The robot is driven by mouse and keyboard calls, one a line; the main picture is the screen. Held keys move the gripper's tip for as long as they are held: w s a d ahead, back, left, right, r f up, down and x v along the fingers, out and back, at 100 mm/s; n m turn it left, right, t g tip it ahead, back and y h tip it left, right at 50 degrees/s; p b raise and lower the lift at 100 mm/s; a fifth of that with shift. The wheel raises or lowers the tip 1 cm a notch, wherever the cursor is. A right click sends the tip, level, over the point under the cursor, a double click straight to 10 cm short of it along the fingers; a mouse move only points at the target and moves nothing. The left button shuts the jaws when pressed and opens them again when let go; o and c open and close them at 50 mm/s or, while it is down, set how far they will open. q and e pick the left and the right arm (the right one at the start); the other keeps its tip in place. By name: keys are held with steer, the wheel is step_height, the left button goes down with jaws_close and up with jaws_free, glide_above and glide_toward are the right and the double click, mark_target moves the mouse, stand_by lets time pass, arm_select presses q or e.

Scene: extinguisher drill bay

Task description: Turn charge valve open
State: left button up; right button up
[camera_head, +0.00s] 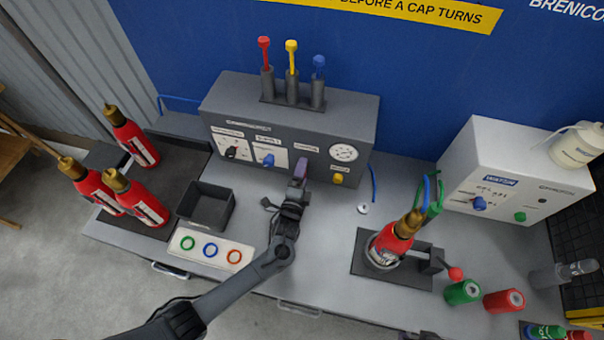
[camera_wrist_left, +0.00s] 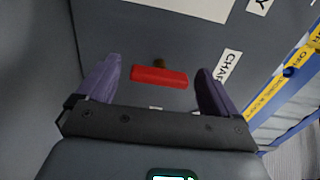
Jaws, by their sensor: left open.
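The charge valve shows in the left wrist view as a red bar handle (camera_wrist_left: 159,77) on a brass stem, standing out from the dark grey panel. The handle lies crosswise between the fingers, beside a partly hidden label beginning "CHAR". My left gripper (camera_wrist_left: 159,66) is open, with one purple finger at each end of the handle and a visible gap on both sides. In the head view my left gripper (camera_head: 301,170) is at the front of the grey control box (camera_head: 290,110), and it hides the valve handle. My right gripper is not in view.
The box front also carries a blue knob (camera_head: 268,160), a yellow knob (camera_head: 338,179) and a gauge (camera_head: 344,152). A black bin (camera_head: 182,212) and a tray of rings (camera_head: 181,237) stand left of my arm. A red extinguisher (camera_head: 390,245) stands to the right.

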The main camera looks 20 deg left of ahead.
arm_select(q)
steer(key=s+d, duration=0.1)
steer(key=s, duration=0.9)
steer(key=shift+s+d, duration=0.2)
steer(key=shift+s, duration=0.15)
